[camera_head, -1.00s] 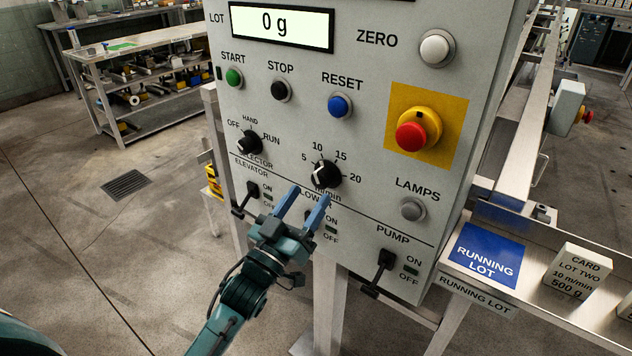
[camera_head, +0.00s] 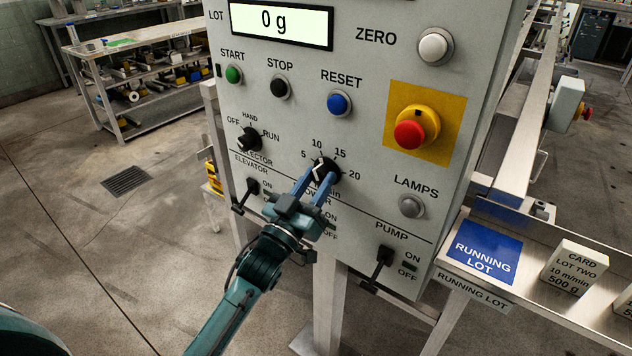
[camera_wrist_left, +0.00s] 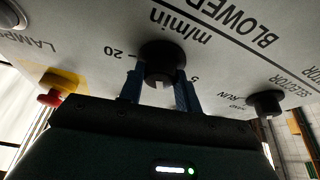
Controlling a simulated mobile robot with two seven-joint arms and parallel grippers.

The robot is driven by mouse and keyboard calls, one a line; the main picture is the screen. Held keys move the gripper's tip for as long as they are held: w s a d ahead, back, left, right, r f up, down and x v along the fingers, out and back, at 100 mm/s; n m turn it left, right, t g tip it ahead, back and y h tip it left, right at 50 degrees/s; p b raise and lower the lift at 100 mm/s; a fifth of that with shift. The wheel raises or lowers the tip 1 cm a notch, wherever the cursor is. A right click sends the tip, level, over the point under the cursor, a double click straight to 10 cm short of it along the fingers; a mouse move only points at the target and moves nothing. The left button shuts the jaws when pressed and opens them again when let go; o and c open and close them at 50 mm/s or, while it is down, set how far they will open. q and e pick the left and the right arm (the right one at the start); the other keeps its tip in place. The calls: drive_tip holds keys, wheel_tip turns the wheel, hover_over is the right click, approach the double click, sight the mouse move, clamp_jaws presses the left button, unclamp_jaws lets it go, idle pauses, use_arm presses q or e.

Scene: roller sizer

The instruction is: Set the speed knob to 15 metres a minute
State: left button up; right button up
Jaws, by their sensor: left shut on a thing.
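The black speed knob (camera_head: 320,169) is on the grey control panel (camera_head: 300,55), ringed by the marks 5, 10, 15 and 20. It also shows in the left wrist view (camera_wrist_left: 162,62). My left gripper (camera_head: 316,183) is shut on the knob, with one blue finger on each side, and partly covers it and the m/min label. A pale pointer mark shows on the knob, but I cannot read its exact setting. In the left wrist view, the panel lettering is upside down and the left gripper (camera_wrist_left: 159,88) has its fingers beside the knob. My right gripper is not in view.
The selector knob (camera_head: 249,139) is left of the speed knob. The elevator switch (camera_head: 247,194) and pump switch (camera_head: 380,268) stick out below. A red emergency stop (camera_head: 410,135) is at the upper right.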

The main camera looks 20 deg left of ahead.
use_arm(q)
drive_tip(key=c, duration=0.3)
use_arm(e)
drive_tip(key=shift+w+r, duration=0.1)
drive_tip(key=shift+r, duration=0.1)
use_arm(q)
drive_tip(key=shift+m, duration=0.4)
drive_tip(key=shift+c, duration=0.2)
drive_tip(key=m+h, duration=0.1)
drive_tip(key=m, duration=0.2)
drive_tip(key=m+g+h, duration=0.1)
drive_tip(key=m+h, duration=0.1)
drive_tip(key=m, duration=0.1)
drive_tip(key=shift+a+h, duration=0.15)
drive_tip(key=shift+h, duration=0.15)
drive_tip(key=m+g+h, duration=0.1)
drive_tip(key=m, duration=0.2)
drive_tip(key=m+g+h+p, duration=0.1)
drive_tip(key=m, duration=0.2)
drive_tip(key=shift+r, duration=0.1)
drive_tip(key=shift+m+g+p, duration=0.3)
drive_tip(key=shift+m, duration=0.3)
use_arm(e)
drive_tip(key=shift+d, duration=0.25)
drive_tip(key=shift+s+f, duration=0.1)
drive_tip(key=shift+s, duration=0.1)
